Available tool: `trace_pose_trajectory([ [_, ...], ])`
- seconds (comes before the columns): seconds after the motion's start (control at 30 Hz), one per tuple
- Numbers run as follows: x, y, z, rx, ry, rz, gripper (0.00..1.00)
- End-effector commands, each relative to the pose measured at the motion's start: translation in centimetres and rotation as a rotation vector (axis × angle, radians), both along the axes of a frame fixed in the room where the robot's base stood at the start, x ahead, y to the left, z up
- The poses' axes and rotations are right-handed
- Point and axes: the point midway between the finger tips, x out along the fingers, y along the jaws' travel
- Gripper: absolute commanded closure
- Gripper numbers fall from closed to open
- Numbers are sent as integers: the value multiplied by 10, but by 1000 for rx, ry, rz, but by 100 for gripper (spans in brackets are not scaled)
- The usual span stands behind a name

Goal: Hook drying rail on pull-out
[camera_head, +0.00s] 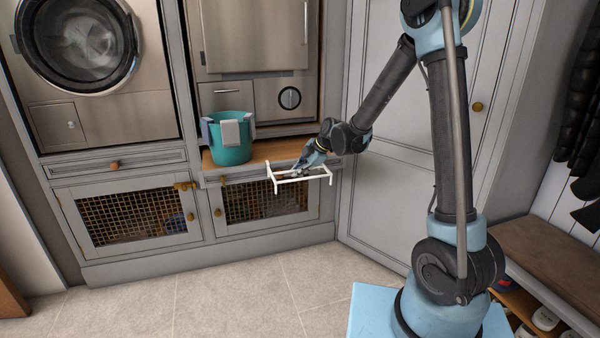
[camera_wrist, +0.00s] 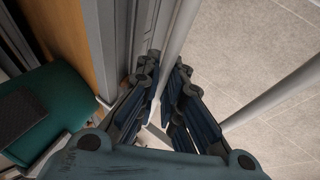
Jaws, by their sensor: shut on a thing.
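The drying rail (camera_head: 306,179), a white frame with end pieces, is at the front of the wooden pull-out (camera_head: 270,151) in the head view. My gripper (camera_head: 303,169) is shut on one bar of it. In the wrist view the white bar of the drying rail (camera_wrist: 177,45) runs between the fingers of my gripper (camera_wrist: 163,93), with a second bar at the right above the floor. The wooden surface of the pull-out (camera_wrist: 85,45) shows at the left. I cannot tell whether the rail's ends touch the pull-out; the fingers hide part of it.
A teal bucket (camera_head: 230,153) with cloths over its rim stands on the pull-out's left part; it shows in the wrist view too (camera_wrist: 60,90). Lattice-door cupboards (camera_head: 265,204) are below. A tall grey cupboard (camera_head: 390,175) is at the right. The tiled floor (camera_head: 220,290) in front is clear.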

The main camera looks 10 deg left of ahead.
Motion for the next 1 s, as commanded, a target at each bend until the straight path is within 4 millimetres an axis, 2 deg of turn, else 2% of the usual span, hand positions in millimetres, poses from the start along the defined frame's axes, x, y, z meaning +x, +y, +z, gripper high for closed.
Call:
trace_pose_trajectory([
  [0.23,0,0,0,-1,1,0,100],
  [0.27,0,0,0,-1,1,0,86],
  [0.33,0,0,0,-1,1,0,70],
  [0.73,-1,-1,1,-1,1,0,69],
  [1.0,-6,-16,20,0,1,0,69],
])
